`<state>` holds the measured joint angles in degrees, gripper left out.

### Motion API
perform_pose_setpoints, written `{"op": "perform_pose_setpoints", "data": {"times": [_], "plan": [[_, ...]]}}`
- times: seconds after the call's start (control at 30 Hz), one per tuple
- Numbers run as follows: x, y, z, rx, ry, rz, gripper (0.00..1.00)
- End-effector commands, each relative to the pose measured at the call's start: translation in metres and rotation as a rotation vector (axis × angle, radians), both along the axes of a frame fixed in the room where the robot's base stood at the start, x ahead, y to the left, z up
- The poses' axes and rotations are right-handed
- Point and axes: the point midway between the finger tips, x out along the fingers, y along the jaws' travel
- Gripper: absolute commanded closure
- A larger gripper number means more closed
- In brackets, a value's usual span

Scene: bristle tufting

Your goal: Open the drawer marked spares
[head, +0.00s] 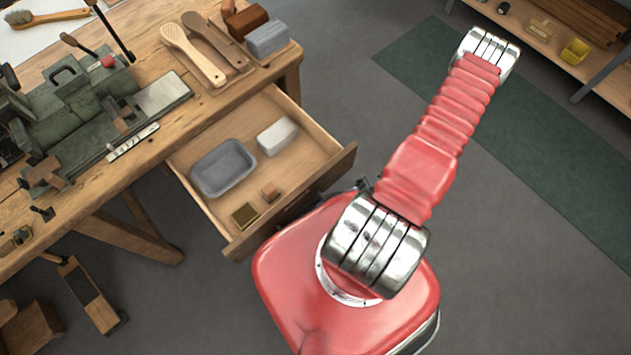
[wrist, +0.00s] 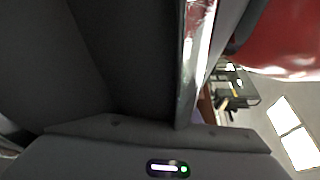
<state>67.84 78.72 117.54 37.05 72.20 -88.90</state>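A wooden drawer (head: 312,171) under the workbench is pulled out in the head view. Its marking cannot be read from this side, so I cannot tell whether it is the one marked spares. Part of its front and its handle are hidden or turned away, near my red base. In the head view my red arm reaches to the upper right, away from the drawer, and no gripper fingers show there. Dark grey surfaces and a grey housing with a green light fill much of the wrist view. I cannot make out the fingertips or anything held.
The drawer holds a grey tray (head: 223,165), a white block (head: 277,137) and small brass-coloured pieces (head: 245,215). A shelf (head: 540,40) stands upper right. Open floor (head: 520,240) lies right.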

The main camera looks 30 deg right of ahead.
Motion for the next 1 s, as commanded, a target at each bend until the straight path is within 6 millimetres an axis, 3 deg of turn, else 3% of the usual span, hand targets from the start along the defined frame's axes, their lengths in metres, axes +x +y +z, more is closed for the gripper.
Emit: {"op": "perform_pose_setpoints", "data": {"times": [0.3,0.5,1.0], "plan": [[-0.012,-0.055,0.003,-0.003,0.0,-0.004,0.71],[-0.017,-0.077,0.005,-0.001,0.0,-0.001,0.71],[-0.019,-0.082,0.006,0.0,0.001,0.001,0.71]]}}
